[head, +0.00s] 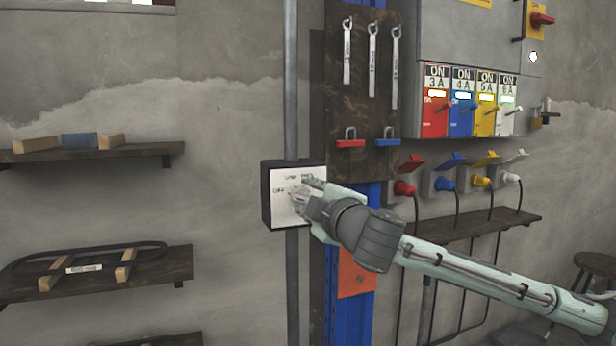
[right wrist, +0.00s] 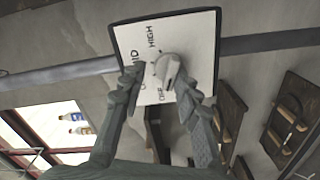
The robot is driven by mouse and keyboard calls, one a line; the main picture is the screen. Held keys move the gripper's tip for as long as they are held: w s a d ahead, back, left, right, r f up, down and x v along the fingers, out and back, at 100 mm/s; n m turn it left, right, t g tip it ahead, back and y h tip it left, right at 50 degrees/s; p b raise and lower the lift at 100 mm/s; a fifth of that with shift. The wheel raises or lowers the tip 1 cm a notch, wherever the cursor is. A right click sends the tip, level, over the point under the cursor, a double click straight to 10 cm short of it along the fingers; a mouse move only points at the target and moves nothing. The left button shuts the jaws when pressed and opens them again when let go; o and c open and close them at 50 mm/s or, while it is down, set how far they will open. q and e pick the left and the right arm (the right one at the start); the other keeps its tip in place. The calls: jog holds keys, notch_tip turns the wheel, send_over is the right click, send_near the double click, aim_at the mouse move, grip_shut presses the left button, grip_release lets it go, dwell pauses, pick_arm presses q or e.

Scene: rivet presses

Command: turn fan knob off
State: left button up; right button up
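The fan switch box (head: 281,210) is a white plate with a dark frame, mounted on the wall around a vertical pipe. In the right wrist view the plate (right wrist: 195,30) shows the marks HIGH, OFF and a partly covered MID. The pale grey fan knob (right wrist: 168,70) stands out from the plate; I cannot tell which mark it points at. My right gripper (head: 303,191) is at the plate. In the right wrist view its fingers (right wrist: 157,78) are open, one on each side of the knob, the right finger closer; contact is unclear. My left gripper is out of view.
A dark board (head: 362,110) with hanging tags is above right of the box. Coloured breaker switches (head: 470,105) and plugs (head: 445,184) are further right. Wooden shelves (head: 95,152) are on the left wall. The wall just left of the box is bare.

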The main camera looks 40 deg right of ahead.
notch_tip(320, 180, up, 9)
dwell(0.3)
jog(key=shift+f, duration=0.15)
